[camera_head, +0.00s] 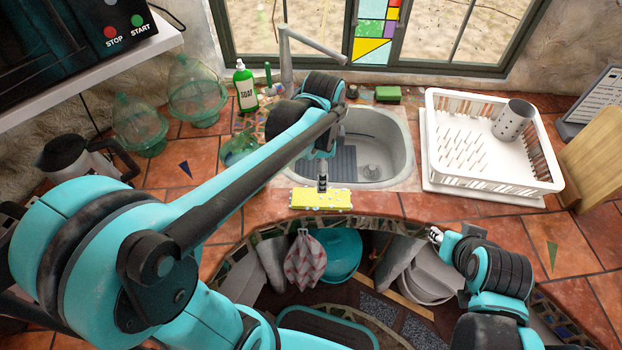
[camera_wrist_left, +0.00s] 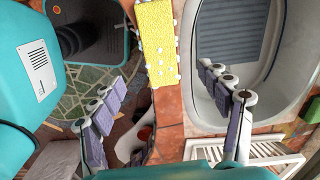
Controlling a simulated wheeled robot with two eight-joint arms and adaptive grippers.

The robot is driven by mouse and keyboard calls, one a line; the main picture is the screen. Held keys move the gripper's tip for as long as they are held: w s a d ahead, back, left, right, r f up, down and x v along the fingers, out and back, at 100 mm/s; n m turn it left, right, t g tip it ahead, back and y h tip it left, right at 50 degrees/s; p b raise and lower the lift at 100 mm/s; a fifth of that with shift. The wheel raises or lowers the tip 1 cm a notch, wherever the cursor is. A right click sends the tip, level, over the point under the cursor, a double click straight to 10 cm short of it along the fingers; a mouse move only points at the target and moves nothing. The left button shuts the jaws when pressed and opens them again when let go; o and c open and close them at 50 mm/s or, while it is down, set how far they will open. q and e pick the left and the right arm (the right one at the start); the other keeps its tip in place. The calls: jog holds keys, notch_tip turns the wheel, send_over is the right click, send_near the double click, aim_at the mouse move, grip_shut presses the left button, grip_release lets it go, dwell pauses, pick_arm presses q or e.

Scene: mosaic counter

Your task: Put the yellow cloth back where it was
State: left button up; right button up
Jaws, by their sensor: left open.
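The yellow cloth (camera_head: 320,199), a flat strip with white dots along its edges, lies at the counter's front edge, just in front of the sink (camera_head: 408,150). In the left wrist view the cloth (camera_wrist_left: 156,42) appears beyond and between the fingers, not gripped. My left gripper (camera_head: 322,182) is just behind or above the cloth in the head view; its fingers (camera_wrist_left: 165,98) are spread wide and empty. My right gripper (camera_head: 436,235) hangs by the counter's front edge to the right, apart from the cloth; its finger opening is too small to judge.
A white dish rack (camera_head: 490,180) with a metal cup (camera_head: 513,119) stands right of the sink. A green sponge (camera_head: 388,94), soap bottle (camera_head: 245,87) and tap (camera_head: 287,60) are behind. The open shelf below holds a teal bowl (camera_head: 343,252).

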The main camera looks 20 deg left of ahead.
pick_arm(q)
jog(key=s+a+r+n+t, duration=0.1)
jog(key=s+a+n+t, duration=0.1)
jog(key=s+n, duration=0.3)
jog(key=s+a+r+n+t, duration=0.1)
jog(key=s+n+t, duration=0.3)
jog(key=n, duration=0.5)
jog(key=shift+s+a+t, duration=0.4)
jog(key=shift+s+a, duration=0.05)
jog(key=shift+a, duration=0.3)
jog(key=shift+f, duration=0.1)
notch_tip(320, 180, down, 4)
jog(key=b, duration=0.3)
jog(key=shift+r+b, duration=0.25)
jog(key=shift+b, duration=0.1)
